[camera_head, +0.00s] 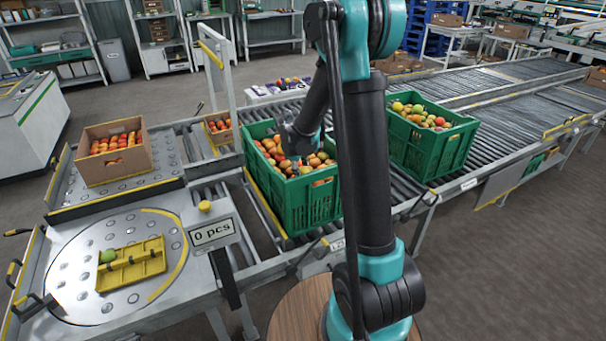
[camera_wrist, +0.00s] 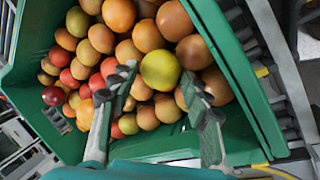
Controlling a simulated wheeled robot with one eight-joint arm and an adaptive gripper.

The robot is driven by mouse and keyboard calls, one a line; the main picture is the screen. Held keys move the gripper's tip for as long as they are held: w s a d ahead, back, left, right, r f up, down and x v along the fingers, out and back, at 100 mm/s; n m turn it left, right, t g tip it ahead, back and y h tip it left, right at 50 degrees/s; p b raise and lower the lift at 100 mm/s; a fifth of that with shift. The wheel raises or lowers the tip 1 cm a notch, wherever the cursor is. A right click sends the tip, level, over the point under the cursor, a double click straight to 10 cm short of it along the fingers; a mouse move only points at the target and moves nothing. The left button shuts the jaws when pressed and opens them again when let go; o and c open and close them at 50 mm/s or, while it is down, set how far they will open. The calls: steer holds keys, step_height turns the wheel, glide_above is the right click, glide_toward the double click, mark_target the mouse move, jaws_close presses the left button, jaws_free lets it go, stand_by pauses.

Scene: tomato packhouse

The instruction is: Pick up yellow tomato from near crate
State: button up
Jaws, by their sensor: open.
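The near green crate (camera_head: 308,206) is full of orange and red tomatoes; its green wall also shows in the wrist view (camera_wrist: 229,62). A yellow tomato (camera_wrist: 160,69) lies on the pile in the wrist view, near the right wall. My gripper (camera_wrist: 160,84) is open over the pile, one finger to the left of the yellow tomato and one to the right. I cannot tell whether the fingers touch it. In the head view my gripper (camera_head: 298,142) is over the crate, and I cannot make out the yellow tomato there.
A yellow divided tray (camera_head: 131,264) holding one green tomato (camera_head: 108,256) lies on the round plate at left, beside the "0 pcs" display (camera_head: 212,231). A cardboard box (camera_head: 116,166) of tomatoes stands behind it. A second green crate (camera_head: 428,148) stands farther right on the rollers.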

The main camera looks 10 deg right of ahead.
steer(key=shift+x, duration=0.75)
steer(key=c, duration=0.5)
